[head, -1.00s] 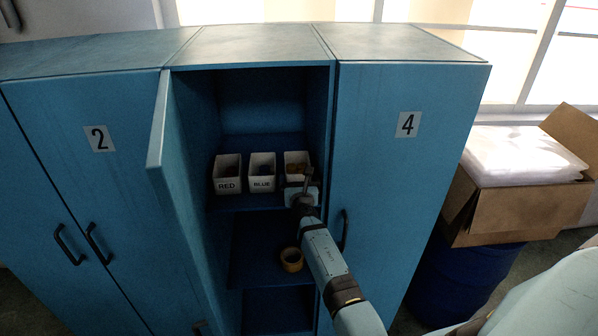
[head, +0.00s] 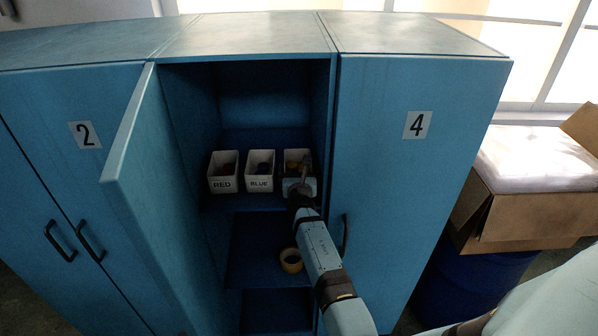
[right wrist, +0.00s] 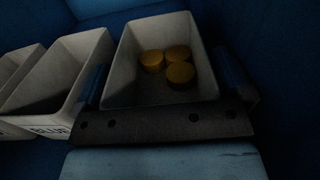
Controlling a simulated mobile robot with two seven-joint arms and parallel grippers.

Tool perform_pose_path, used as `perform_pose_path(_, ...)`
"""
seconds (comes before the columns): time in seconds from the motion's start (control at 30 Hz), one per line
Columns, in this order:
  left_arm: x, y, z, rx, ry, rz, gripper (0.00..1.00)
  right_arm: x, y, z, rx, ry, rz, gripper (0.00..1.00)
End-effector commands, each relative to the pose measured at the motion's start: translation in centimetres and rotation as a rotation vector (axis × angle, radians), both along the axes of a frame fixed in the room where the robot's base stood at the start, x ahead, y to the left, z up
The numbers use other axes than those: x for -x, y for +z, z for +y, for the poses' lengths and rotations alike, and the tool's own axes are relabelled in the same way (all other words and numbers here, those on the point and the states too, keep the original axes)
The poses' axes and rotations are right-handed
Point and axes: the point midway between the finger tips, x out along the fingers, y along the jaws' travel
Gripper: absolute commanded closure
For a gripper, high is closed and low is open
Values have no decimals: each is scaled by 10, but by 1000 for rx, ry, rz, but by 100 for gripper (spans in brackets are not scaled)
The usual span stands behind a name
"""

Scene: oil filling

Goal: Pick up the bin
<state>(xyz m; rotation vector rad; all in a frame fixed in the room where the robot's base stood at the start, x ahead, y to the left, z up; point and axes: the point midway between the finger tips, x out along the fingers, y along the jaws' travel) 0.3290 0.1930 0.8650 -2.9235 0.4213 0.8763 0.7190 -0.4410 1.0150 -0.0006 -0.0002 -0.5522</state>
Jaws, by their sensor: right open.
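Three white bins stand side by side on a shelf in the open locker: one marked RED (head: 223,173), one marked BLUE (head: 260,171), and a third bin (head: 292,156) at the right. My right gripper (head: 300,180) is at the front of the third bin and partly covers it. In the right wrist view this bin (right wrist: 130,92) holds three yellow round pieces (right wrist: 168,64). The blue fingers of my open right gripper (right wrist: 163,82) lie on either side of it. I cannot tell whether they touch its walls. My left gripper is out of view.
The open locker door (head: 140,170) stands at the left. Locker 4 (head: 420,160) is shut at the right. A roll of yellow tape (head: 291,261) lies on a lower shelf. The BLUE bin (right wrist: 75,68) is close beside my left finger in the right wrist view.

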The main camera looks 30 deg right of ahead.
Motion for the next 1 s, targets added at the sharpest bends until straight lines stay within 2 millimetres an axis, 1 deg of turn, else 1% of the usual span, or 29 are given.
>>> perform_pose_path(0.07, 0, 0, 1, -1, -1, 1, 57, 0, 0, 0, 0, 0, 0, 2)
perform_pose_path(0.1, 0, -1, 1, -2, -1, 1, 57, 0, 0, 0, 0, 0, 0, 7)
perform_pose_path(0.17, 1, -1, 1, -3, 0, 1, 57, 0, 0, 0, -1, 0, -1, 20)
perform_pose_path(0.2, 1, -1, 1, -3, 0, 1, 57, 0, 0, 0, -1, 0, -1, 30)
perform_pose_path(0.23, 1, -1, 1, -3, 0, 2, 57, 0, 0, 0, -1, 0, -1, 33)
perform_pose_path(0.27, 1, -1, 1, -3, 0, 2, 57, 0, 0, 0, -1, 0, -1, 33)
perform_pose_path(0.3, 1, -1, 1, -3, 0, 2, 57, 0, 0, 0, -1, 0, -1, 37)
perform_pose_path(0.53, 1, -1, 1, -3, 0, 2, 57, 0, 1, 0, -1, 0, 0, 37)
perform_pose_path(0.67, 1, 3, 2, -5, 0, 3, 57, -2, 9, 3, -1, 0, -2, 37)
perform_pose_path(0.77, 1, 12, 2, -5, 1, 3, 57, -2, 23, 3, -1, 0, -2, 37)
perform_pose_path(1.0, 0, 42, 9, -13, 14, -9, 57, -2, 70, 3, 0, 1, -2, 37)
